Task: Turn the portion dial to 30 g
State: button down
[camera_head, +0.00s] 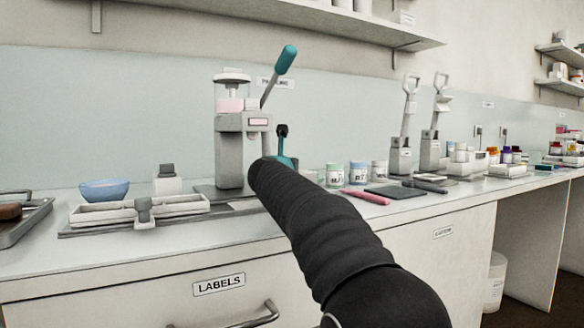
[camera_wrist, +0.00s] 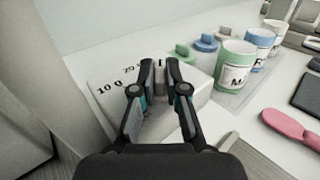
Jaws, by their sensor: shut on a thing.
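The filling machine (camera_head: 230,140) stands upright on the counter, grey with a pink band and a raised lever with a teal grip (camera_head: 286,60). In the head view my arm hides the machine's lower right side.
Jars with green (camera_head: 335,174) and blue (camera_head: 358,172) bands stand right of the machine, near a pink-handled tool (camera_head: 366,197) and a dark slab (camera_head: 396,191). Two lever presses stand farther right.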

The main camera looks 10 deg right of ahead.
jog(key=shift+a+m+g+h, duration=0.1)
jog(key=shift+m+g+h, duration=0.3)
jog(key=shift+m+h, duration=0.3)
jog(key=c, duration=1.2)
grip_release()
jog(key=shift+n, duration=0.3)
